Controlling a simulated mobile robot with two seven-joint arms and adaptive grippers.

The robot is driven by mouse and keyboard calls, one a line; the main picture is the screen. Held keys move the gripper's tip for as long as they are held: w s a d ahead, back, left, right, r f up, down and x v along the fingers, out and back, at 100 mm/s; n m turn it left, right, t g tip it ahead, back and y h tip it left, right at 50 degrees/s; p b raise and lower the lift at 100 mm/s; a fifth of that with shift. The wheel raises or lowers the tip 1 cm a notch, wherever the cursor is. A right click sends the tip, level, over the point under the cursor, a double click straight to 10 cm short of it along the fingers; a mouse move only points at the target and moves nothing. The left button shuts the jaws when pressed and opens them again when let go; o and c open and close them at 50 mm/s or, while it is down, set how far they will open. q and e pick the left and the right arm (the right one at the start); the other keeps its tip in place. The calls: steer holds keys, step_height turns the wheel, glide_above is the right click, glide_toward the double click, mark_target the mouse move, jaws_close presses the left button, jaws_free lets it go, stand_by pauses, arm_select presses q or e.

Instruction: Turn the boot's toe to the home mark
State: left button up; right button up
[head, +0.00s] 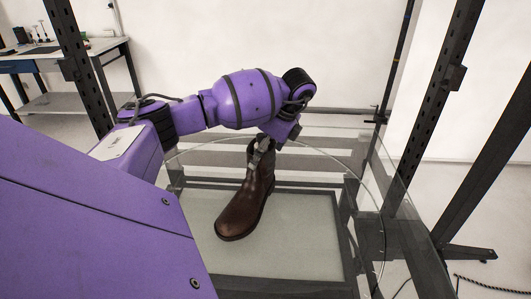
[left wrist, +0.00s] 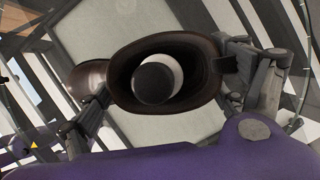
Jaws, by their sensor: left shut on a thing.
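A brown leather boot (head: 247,203) stands upright on the round glass turntable (head: 366,222). Its toe points to the front and a little left in the head view. My left gripper (head: 262,146) reaches down over the boot's top and is shut on the upper shaft. In the left wrist view, the boot's dark oval opening (left wrist: 122,72) lies between the fingers, with a pale round shape and a dark disc inside. The boot's toe (left wrist: 88,78) shows at the left there. I cannot make out the home mark. My right gripper is not in view.
Dark perforated metal posts (head: 440,95) frame the glass at the right, and another post (head: 72,60) stands at the left. A workbench (head: 60,57) with small tools is at the back left. The glass around the boot is clear.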

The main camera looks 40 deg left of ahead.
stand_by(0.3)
arm_select(q)
steer(key=o, duration=1.8)
steer(key=shift+o, duration=0.3)
steer(key=v, duration=1.2)
steer(key=shift+r, duration=0.1)
